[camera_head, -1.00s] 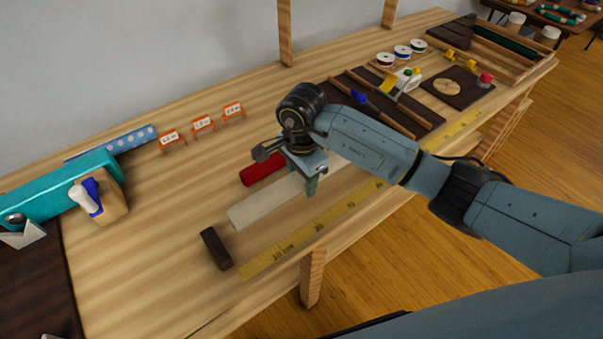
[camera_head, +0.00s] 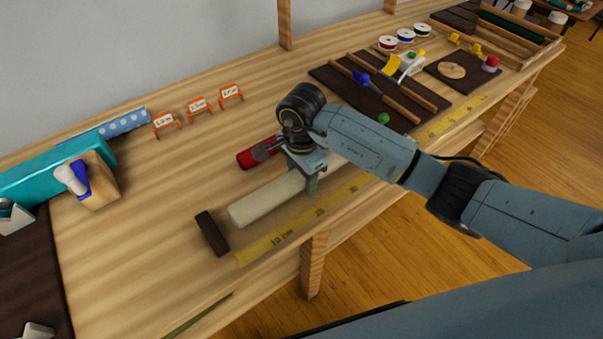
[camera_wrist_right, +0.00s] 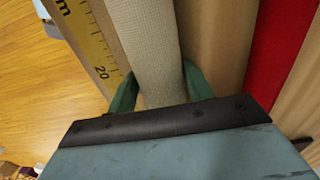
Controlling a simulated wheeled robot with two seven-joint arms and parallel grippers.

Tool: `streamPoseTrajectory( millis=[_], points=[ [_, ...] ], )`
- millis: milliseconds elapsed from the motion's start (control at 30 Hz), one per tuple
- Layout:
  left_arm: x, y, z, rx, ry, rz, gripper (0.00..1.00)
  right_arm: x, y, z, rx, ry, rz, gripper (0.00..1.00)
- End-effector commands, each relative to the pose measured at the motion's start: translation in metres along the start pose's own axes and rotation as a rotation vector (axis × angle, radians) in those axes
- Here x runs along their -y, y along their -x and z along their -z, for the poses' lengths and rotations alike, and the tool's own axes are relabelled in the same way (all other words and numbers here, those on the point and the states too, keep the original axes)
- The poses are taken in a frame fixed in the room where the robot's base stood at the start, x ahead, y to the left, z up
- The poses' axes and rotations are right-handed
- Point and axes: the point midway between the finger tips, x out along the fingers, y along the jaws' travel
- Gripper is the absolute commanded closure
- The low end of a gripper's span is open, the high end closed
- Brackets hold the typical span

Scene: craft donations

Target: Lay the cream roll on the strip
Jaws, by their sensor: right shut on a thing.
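The cream roll (camera_head: 262,202) lies lengthwise along the bench, roughly parallel to the yellow measuring strip (camera_head: 290,235) near the front edge. My right gripper (camera_head: 312,180) is shut on the roll from above, around its middle. In the right wrist view the green fingers (camera_wrist_right: 160,92) stand on either side of the cream roll (camera_wrist_right: 145,40). The strip (camera_wrist_right: 88,42) is just left of the roll there, with a narrow gap between. Whether the roll touches the bench I cannot tell. My left gripper is out of view.
A red roll (camera_head: 250,158) lies behind the cream roll. A dark brown block (camera_head: 212,233) stands by its left end. Dark tool mats (camera_head: 325,75) are at the back right, a teal roll (camera_head: 50,178) at the left. Bare bench lies left of the block.

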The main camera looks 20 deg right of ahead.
Motion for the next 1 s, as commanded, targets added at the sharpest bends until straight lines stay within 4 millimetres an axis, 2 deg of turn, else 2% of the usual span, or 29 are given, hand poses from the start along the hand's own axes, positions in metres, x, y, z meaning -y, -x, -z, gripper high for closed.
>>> streamPoseTrajectory(
  millis=[200,233,400,767,867,1000],
  points=[
    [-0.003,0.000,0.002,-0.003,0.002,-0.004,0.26,0.000,0.001,0.000,0.000,0.000,0.001,0.78],
    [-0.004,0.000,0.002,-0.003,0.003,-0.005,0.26,0.000,0.001,0.000,0.000,0.000,0.001,0.46],
    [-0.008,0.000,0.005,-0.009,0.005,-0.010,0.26,0.000,0.001,0.000,0.000,0.000,0.001,0.24],
    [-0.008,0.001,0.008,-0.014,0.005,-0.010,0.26,0.000,0.005,0.001,-0.001,0.000,0.000,0.24],
    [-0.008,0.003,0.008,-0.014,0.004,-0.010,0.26,0.001,0.018,0.001,-0.001,0.001,0.003,0.24],
    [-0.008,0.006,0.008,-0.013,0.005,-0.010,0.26,0.001,0.049,0.001,-0.002,0.001,0.006,0.24]
  ],
)
